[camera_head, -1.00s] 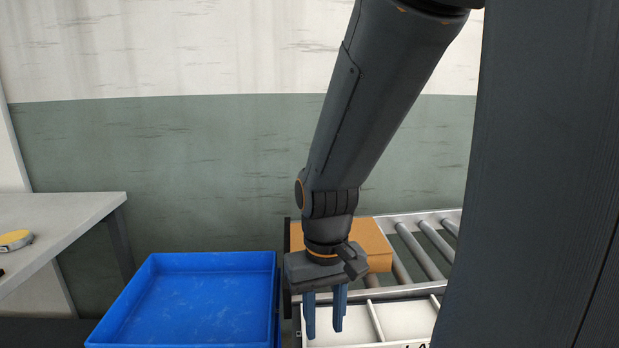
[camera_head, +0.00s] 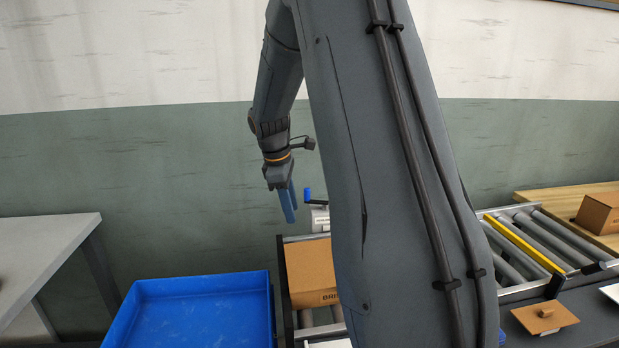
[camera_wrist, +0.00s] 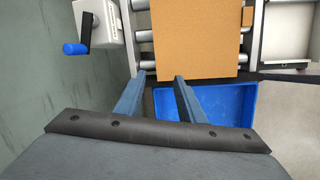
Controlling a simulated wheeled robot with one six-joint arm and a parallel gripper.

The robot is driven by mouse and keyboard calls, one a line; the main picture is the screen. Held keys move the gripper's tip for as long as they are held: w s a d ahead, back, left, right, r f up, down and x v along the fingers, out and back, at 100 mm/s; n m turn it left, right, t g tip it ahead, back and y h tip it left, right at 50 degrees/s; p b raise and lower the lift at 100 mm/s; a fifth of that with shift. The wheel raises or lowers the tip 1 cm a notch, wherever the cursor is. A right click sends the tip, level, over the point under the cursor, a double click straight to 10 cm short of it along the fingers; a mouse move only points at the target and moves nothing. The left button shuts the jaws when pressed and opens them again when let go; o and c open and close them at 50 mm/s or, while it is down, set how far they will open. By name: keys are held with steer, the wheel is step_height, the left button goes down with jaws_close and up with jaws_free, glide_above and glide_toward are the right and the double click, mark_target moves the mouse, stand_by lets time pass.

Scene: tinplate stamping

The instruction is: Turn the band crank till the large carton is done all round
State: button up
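The band crank has a blue handle (camera_head: 307,193) on a light grey box (camera_head: 320,217), partly hidden by my arm. In the wrist view the blue handle (camera_wrist: 75,48) sits at the end of a dark crank arm left of my gripper. My gripper (camera_head: 288,204) hangs in the air just left of the crank, apart from it. In the wrist view its two blue fingers (camera_wrist: 157,82) are apart with nothing between them. The large brown carton (camera_head: 312,272) rests on the rollers in front of the crank box; its top also shows in the wrist view (camera_wrist: 195,38).
A blue tray (camera_head: 200,277) stands left of the rollers, and a grey table (camera_head: 40,240) further left. To the right are a roller conveyor with a yellow bar (camera_head: 525,243), a smaller carton (camera_head: 600,213) and a brown plate with a knob (camera_head: 545,317). My arm hides the middle.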

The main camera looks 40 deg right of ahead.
mark_target(307, 189)
steer(key=w+d+r+n+h+p, duration=0.2)
steer(key=w+d+r+n+p, duration=0.25)
steer(key=w+d+n, duration=0.5)
steer(key=shift+m, duration=0.75)
steer(key=shift+w+d+p+x, duration=0.1)
steer(key=shift+w+p+x, duration=0.35)
steer(key=shift+x, duration=1)
steer(key=shift+w+d+p+x, duration=0.1)
steer(key=shift+w+p+x, duration=0.35)
steer(key=shift+x, duration=1.05)
steer(key=shift+w+d+p+x, duration=0.15)
steer(key=shift+p+x, duration=0.55)
steer(key=shift+x, duration=0.75)
steer(key=shift+a+r, duration=0.1)
jaws_close()
